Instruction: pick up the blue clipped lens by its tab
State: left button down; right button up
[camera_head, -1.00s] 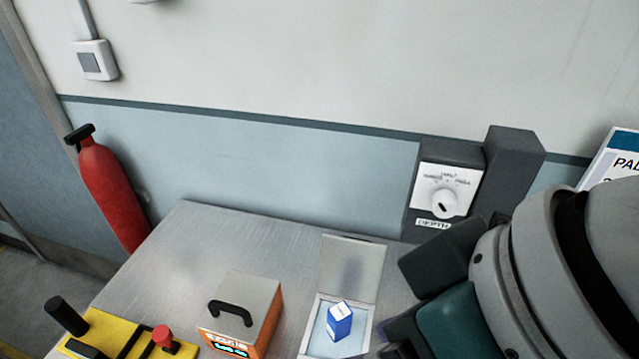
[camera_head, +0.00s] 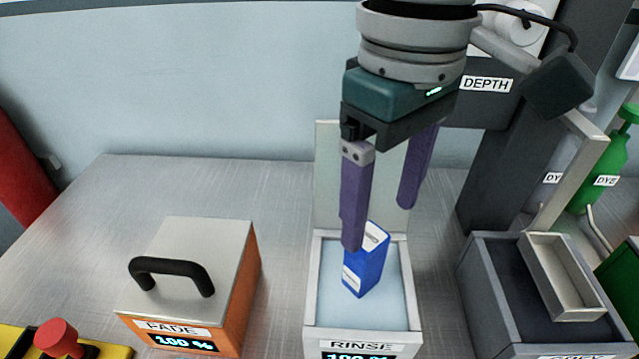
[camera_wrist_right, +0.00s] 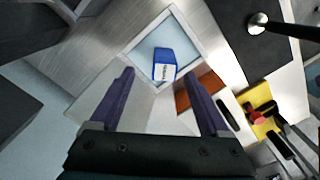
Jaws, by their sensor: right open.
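The blue clipped lens (camera_head: 366,265) is a small blue block with a white label and a pale top. It stands tilted in the light-blue well of the open RINSE box (camera_head: 312,300). In the right wrist view the blue lens (camera_wrist_right: 164,66) lies beyond the fingertips. My right gripper (camera_head: 378,225) hangs above the box with its purple fingers apart and empty. One finger overlaps the lens's upper left in the head view; contact cannot be told. The fingers also show in the right wrist view (camera_wrist_right: 165,84). No separate tab can be made out. My left gripper is not in view.
An orange FADE box (camera_head: 250,285) with a black handle stands left of the RINSE box. A grey bin (camera_head: 480,300) with a tilted tray (camera_head: 560,275) stands at right. The RINSE lid (camera_head: 328,170) stands up behind. A red button (camera_head: 60,338) is front left.

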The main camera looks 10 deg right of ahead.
aim_at(369, 236)
jog(key=f, duration=0.4)
jog(key=a+f, duration=0.1)
jog(key=f, duration=0.1)
jog(key=shift+f, duration=0.2)
grip_shut()
dwell(0.5)
